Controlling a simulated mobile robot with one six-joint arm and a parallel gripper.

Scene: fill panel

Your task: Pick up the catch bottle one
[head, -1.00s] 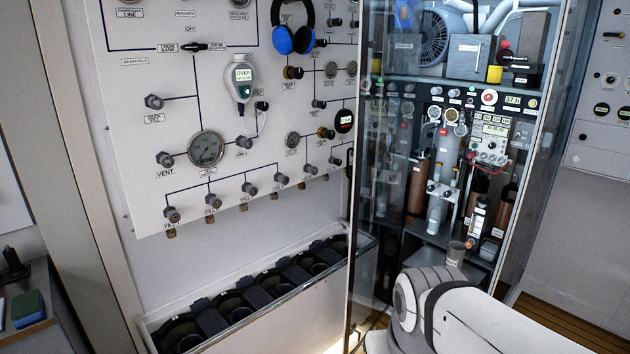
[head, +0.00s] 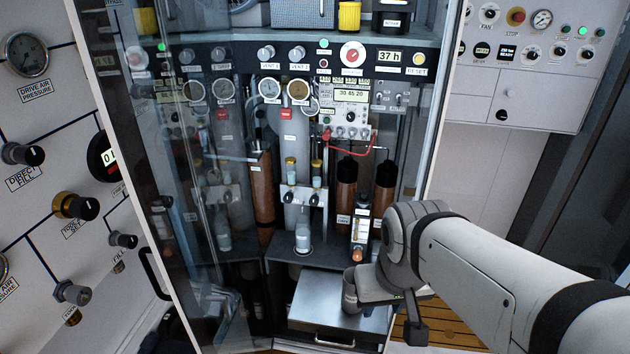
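A small clear bottle with pale blue contents (head: 303,238) stands upright on the grey shelf inside the glass-fronted cabinet, below a pair of valves. It looks like the catch bottle, but I cannot read a number on it. A fainter bottle to its left appears to be a reflection in the glass. My gripper (head: 402,308) is low at the right, in front of the cabinet's lower right side and apart from the bottle.
A flow tube (head: 361,235) and brown cylinders (head: 263,190) flank the bottle. The glass door (head: 185,200) covers the left. A gauge panel (head: 50,180) stands at far left.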

